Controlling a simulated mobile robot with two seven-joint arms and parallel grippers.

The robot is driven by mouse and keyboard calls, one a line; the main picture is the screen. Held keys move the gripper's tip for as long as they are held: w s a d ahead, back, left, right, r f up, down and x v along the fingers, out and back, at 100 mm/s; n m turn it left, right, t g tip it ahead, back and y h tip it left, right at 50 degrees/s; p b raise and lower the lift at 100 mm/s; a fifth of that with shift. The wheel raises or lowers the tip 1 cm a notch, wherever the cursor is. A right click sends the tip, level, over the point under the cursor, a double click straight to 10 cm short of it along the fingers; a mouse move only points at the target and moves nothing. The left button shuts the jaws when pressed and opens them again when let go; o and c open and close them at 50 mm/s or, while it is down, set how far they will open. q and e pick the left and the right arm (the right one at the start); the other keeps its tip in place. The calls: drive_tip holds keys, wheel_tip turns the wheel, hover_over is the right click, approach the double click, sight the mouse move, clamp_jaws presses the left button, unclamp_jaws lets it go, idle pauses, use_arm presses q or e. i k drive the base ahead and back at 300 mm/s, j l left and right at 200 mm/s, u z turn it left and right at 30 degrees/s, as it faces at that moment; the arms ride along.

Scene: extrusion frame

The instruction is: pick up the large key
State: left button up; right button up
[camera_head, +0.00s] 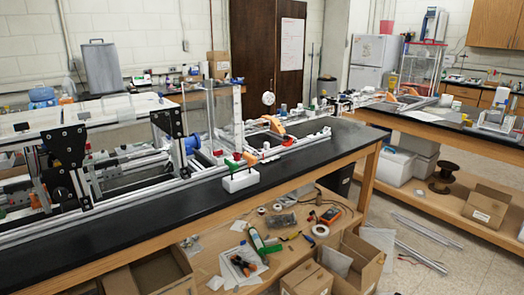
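I cannot make out a large key in the head view. A small white block or box (240,180) sits at the front edge of the black bench top (330,160), with small green and red pieces at its top. These pieces are too small to identify. Neither of my grippers is in view.
An aluminium extrusion frame (100,212) covers much of the bench's left side. The lower wooden shelf (205,262) holds loose tools and open cardboard boxes (360,262). The bench top right of the white box is mostly bare. A second bench (440,130) stands at right.

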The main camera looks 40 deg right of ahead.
sight(251, 159)
drive_tip(key=i+l+z, duration=0.85)
drive_tip(key=l+z, duration=0.15)
drive_tip(key=l, duration=0.1)
